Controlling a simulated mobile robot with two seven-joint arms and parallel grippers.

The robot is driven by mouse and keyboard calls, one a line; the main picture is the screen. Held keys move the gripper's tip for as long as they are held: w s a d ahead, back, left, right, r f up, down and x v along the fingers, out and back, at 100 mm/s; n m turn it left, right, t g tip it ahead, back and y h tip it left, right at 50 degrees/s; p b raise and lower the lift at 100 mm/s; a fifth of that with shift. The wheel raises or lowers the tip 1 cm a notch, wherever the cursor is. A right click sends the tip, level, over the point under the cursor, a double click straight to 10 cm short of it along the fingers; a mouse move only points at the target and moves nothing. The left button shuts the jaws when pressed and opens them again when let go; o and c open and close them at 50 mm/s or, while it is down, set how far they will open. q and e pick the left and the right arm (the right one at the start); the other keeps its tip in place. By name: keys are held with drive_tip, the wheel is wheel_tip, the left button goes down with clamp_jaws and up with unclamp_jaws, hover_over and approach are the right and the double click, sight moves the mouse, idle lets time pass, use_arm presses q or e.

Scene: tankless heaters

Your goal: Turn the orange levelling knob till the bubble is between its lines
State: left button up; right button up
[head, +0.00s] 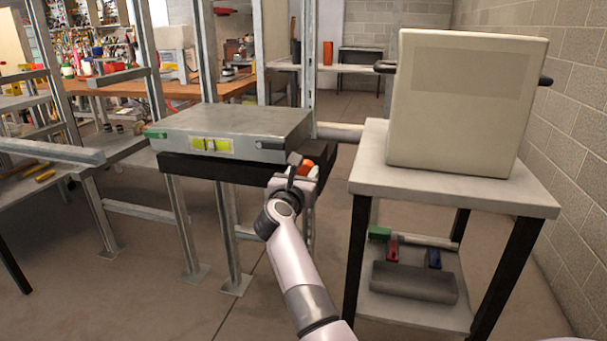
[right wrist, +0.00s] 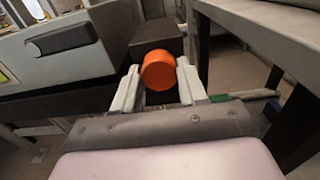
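The orange levelling knob (head: 307,167) sits at the right end of the dark support under a flat grey heater unit (head: 240,122). A yellow-green level vial (head: 212,145) is on the unit's front face; its bubble is too small to read against its lines. My right gripper (head: 298,172) is at the knob. In the right wrist view the knob (right wrist: 158,70) lies between the tips of the open fingers (right wrist: 158,78), with a narrow gap on each side. Part of the vial shows at the left edge there. My left gripper is not in view.
A white table (head: 450,190) bearing a large beige box (head: 462,105) stands close on the right. Its lower shelf holds a grey tray (head: 415,282) and small coloured items. Metal posts and a cluttered wooden bench are behind on the left. The floor in front is clear.

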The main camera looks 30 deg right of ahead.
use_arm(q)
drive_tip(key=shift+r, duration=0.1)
use_arm(e)
drive_tip(key=shift+r+n+p, duration=0.1)
drive_tip(key=shift+n+p, duration=0.2)
drive_tip(key=shift+p, duration=0.25)
drive_tip(key=shift+n+p, duration=0.3)
drive_tip(key=shift+r+n+p, duration=0.1)
drive_tip(key=shift+n+p, duration=0.6)
drive_tip(key=shift+p, duration=0.15)
drive_tip(key=shift+n+p, duration=0.4)
drive_tip(key=n+p, duration=0.3)
drive_tip(key=shift+n, duration=0.3)
drive_tip(key=shift+n+p, duration=0.8)
drive_tip(key=shift+n, duration=0.3)
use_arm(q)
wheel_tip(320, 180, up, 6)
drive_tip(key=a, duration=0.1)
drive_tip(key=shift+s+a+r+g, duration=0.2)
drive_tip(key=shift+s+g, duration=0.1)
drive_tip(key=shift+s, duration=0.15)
use_arm(e)
drive_tip(key=shift+n, duration=0.3)
